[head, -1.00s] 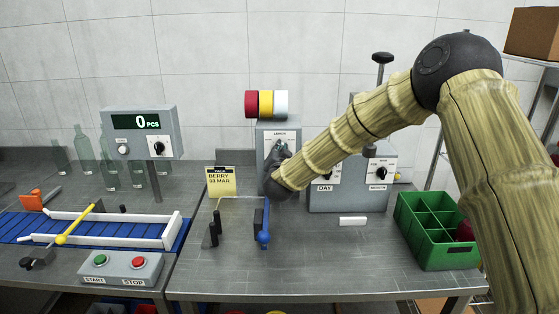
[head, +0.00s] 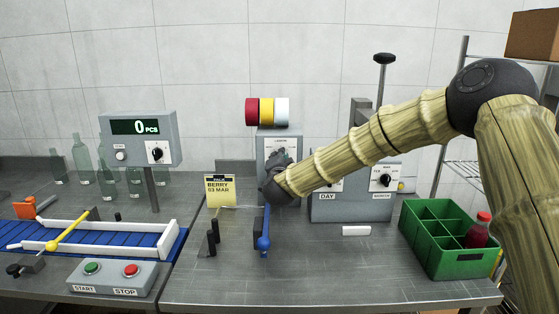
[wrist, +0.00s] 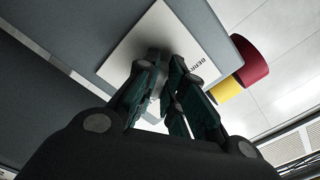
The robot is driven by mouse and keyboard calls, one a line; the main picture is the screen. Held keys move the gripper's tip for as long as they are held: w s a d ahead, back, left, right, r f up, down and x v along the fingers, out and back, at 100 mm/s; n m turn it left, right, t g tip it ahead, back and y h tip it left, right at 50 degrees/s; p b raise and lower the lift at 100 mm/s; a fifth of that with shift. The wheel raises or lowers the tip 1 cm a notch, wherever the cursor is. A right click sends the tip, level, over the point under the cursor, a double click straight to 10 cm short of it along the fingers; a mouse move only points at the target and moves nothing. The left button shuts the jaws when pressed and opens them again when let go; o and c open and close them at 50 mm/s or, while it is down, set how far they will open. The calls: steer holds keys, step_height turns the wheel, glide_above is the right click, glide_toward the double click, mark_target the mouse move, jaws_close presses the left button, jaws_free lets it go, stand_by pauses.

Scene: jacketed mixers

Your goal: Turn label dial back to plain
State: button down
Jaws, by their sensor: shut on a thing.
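The grey label machine (head: 266,140) stands at the back of the table, with red, yellow and white rolls (head: 266,111) on top. Its white dial plate (head: 282,146) is partly covered by my gripper (head: 277,160). In the wrist view the plate (wrist: 135,42) shows part of a word starting "BERR". My gripper (wrist: 172,85) reaches the plate there, its dark fingers close together and shut on the label dial. The dial is almost wholly hidden by the fingers, so its setting cannot be read. A yellow card (head: 220,190) reads "BERRY 03 MAR".
A grey DAY box (head: 350,208) with dials stands right of the label machine, partly behind my arm. A green crate (head: 450,265) holds a red bottle (head: 479,231). The table front is clear.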

steer(key=c, duration=1.5)
jaws_free()
steer(key=shift+d, duration=0.1)
steer(key=s, duration=1.2)
